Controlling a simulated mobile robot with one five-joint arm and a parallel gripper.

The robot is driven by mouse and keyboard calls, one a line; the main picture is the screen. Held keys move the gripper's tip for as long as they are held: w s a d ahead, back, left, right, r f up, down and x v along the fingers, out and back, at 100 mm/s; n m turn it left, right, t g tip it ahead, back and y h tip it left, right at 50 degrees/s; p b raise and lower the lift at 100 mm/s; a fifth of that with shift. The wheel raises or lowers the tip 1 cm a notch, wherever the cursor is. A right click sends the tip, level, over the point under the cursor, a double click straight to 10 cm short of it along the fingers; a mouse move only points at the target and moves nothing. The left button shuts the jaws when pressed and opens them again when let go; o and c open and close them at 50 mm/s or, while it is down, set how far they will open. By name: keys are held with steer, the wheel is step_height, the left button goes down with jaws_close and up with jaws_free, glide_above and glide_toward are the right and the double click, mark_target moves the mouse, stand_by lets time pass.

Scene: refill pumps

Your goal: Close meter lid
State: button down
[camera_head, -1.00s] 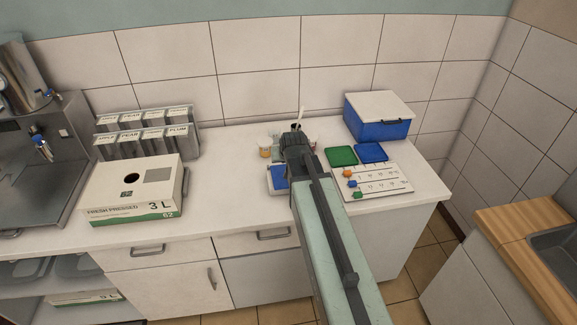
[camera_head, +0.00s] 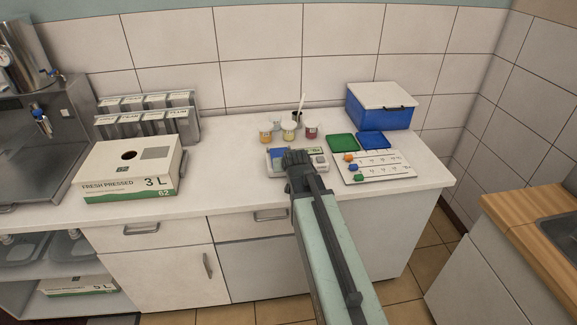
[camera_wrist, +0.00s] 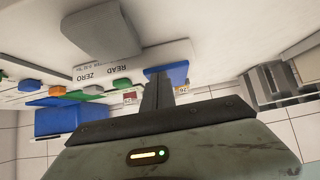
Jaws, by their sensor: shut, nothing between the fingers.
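The meter (camera_head: 322,161) is a small white device on the counter, with a blue part (camera_head: 277,154) at its left. In the wrist view, which is upside down, its white face (camera_wrist: 120,72) carries the words READ and ZERO. A grey rounded block (camera_wrist: 105,35) stands out from it there, perhaps the lid; I cannot tell whether it is open or closed. My gripper (camera_head: 296,156) is in front of the meter and hides its middle. It also shows in the wrist view (camera_wrist: 157,88), fingers together and empty, near the blue part. I cannot tell whether they touch.
Small jars (camera_head: 289,132) and a dark cup (camera_head: 297,116) with a white stick stand behind the meter. To the right are green (camera_head: 342,143) and blue (camera_head: 373,139) pads, a white board (camera_head: 378,169) with coloured pieces, and a blue box (camera_head: 384,112). A juice carton (camera_head: 126,171) stands left.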

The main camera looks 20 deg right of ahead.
steer(key=shift+s+f+b, duration=0.25)
steer(key=shift+f+b, duration=0.45)
steer(key=shift+f, duration=0.25)
steer(key=shift+s+a+f, duration=0.1)
steer(key=shift+s+a, duration=0.05)
steer(key=shift+s, duration=0.05)
steer(key=shift+b, duration=0.3)
steer(key=shift+w, duration=0.1)
